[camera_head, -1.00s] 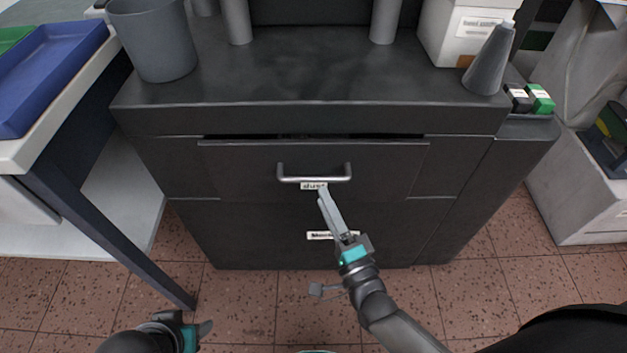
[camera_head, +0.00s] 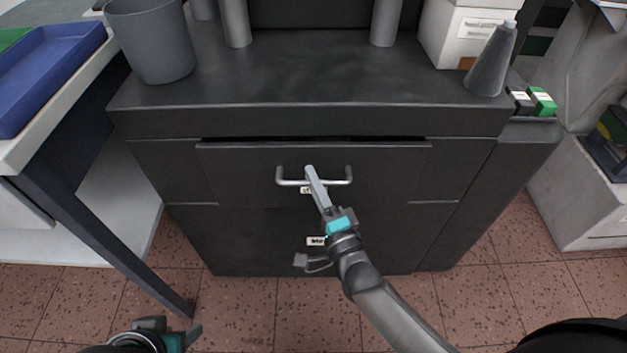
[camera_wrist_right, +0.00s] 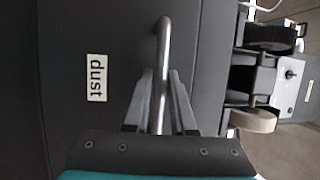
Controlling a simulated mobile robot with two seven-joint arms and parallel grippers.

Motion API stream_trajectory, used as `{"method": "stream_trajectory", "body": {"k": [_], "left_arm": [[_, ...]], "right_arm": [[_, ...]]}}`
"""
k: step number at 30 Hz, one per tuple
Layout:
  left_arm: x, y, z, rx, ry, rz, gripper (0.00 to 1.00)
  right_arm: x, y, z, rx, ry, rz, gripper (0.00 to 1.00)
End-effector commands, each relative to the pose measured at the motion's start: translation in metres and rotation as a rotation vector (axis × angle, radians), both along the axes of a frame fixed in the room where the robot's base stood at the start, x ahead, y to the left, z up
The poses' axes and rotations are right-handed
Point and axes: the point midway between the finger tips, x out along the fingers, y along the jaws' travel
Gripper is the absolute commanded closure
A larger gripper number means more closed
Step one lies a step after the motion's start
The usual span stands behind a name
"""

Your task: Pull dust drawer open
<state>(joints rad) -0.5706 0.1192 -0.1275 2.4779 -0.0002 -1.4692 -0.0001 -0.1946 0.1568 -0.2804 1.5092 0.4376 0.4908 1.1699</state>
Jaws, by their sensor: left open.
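The dust drawer (camera_head: 240,170) is the dark upper drawer front in the black cabinet; a dark gap shows along its top edge. Its metal bar handle (camera_head: 342,182) also shows in the right wrist view (camera_wrist_right: 164,40). The "dust" label (camera_wrist_right: 97,77) is clear there; in the head view my fingers mostly hide it. My right gripper (camera_head: 311,176) is at the middle of the handle. In the right wrist view its fingers (camera_wrist_right: 160,85) lie close on both sides of the bar and look shut on it. My left gripper (camera_head: 190,336) is open and empty, low at bottom left.
The cabinet top (camera_head: 290,80) holds a grey bin (camera_head: 150,45), a grey cone (camera_head: 490,62) and a white box (camera_head: 460,35). A table with a blue tray (camera_head: 45,75) stands at the left. The tiled floor (camera_head: 260,310) before the cabinet is clear.

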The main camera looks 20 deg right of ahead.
Motion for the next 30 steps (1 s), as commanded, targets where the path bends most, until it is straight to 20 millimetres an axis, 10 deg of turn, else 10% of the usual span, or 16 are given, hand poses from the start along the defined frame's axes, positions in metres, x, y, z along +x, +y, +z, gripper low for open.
{"method": "stream_trajectory", "body": {"k": [6,30], "left_arm": [[0.0001,0.0001,-0.0001,0.000,0.000,0.000,0.50],[-0.0002,-0.0003,-0.0005,-0.001,0.001,0.000,0.50]], "right_arm": [[-0.0003,0.0001,-0.0003,0.000,0.000,0.000,1.00],[-0.0004,0.0000,-0.0005,0.000,0.001,0.000,1.00]]}}
